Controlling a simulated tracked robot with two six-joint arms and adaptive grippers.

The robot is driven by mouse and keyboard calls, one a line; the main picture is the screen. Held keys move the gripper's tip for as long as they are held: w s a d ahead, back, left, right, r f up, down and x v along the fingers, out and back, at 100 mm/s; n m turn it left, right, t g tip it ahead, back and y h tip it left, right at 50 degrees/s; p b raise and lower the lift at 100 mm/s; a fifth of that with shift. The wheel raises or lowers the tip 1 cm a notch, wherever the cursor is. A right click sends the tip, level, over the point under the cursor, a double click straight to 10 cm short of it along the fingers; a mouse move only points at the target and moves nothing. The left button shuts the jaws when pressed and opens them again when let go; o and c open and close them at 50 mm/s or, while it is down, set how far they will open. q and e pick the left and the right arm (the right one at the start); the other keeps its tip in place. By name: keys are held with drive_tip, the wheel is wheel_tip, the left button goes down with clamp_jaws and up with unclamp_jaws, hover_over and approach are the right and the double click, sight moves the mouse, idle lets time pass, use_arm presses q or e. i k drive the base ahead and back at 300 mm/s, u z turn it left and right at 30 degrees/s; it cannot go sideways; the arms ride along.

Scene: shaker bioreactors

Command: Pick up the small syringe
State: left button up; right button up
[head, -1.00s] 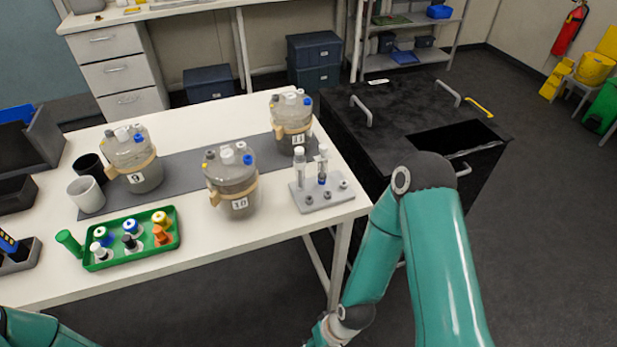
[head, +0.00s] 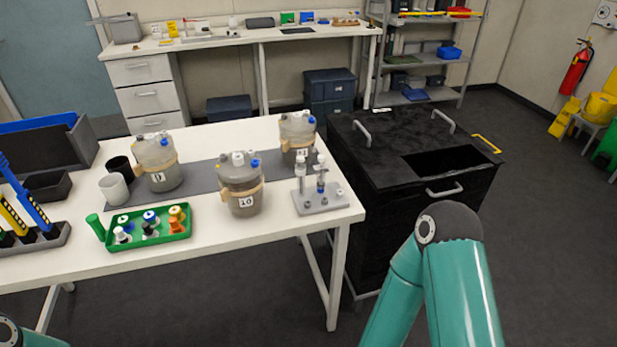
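A light grey rack (head: 332,203) stands at the right front corner of the white table. Two slim upright syringes stand in it: a left syringe (head: 300,172) and a right syringe (head: 320,172) with some blue low on it. They are close together and similar in size, so I cannot tell for sure which is the small one. Neither gripper is in view. My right arm comes up at the lower right, apart from the rack, and only a piece of my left arm shows in the bottom left corner.
Vessel 10 (head: 241,184) stands just left of the rack, and vessel 11 (head: 297,136) behind it. Vessel 9 (head: 157,163), a green tray (head: 180,232) of small bottles and two cups are farther left. A black cart (head: 372,160) stands right of the table.

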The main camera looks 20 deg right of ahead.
sight(321, 172)
drive_tip(key=z, duration=0.15)
drive_tip(key=i, duration=0.95)
drive_tip(key=u, duration=0.1)
